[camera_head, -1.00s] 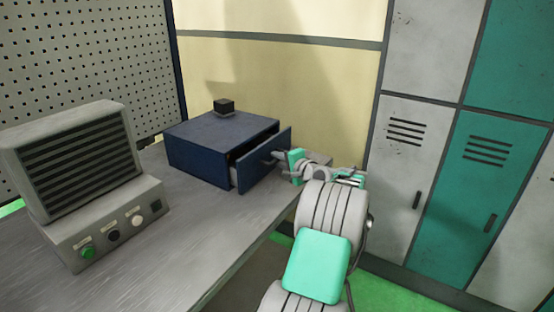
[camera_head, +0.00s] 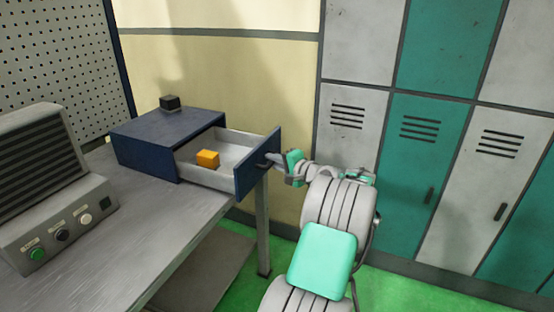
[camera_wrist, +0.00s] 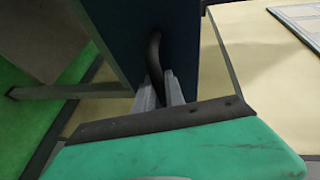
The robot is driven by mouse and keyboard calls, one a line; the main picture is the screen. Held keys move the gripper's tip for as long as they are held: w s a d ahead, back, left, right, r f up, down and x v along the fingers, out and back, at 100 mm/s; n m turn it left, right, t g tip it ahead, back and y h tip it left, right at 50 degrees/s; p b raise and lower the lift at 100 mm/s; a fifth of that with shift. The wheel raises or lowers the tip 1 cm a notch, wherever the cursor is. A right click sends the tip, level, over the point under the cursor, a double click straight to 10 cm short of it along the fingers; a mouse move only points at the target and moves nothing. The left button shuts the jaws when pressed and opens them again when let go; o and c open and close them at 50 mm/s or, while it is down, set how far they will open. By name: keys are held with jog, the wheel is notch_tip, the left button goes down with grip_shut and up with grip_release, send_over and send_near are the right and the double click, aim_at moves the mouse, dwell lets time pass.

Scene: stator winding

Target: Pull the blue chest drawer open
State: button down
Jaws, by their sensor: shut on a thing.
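The blue chest (camera_head: 165,139) sits on the grey table. Its drawer (camera_head: 222,170) is pulled well out to the right, and its light inside shows. An orange block (camera_head: 207,158) lies in the drawer. The blue drawer front (camera_head: 257,163) extends past the table edge. My gripper (camera_head: 277,161) is at the outer face of the drawer front. In the wrist view my gripper (camera_wrist: 162,90) is shut on the dark curved handle (camera_wrist: 155,58), with the blue front (camera_wrist: 130,35) behind it.
A small black block (camera_head: 169,102) sits on the chest top. A grey machine with buttons (camera_head: 50,195) stands at the left of the table (camera_head: 165,235). Lockers (camera_head: 425,150) line the right wall. Green floor shows below.

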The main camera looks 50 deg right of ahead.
dwell(0.3)
jog(key=c, duration=1.7)
grip_release()
jog(key=shift+s, duration=0.1)
jog(key=v, duration=0.7)
jog(key=shift+s, duration=0.4)
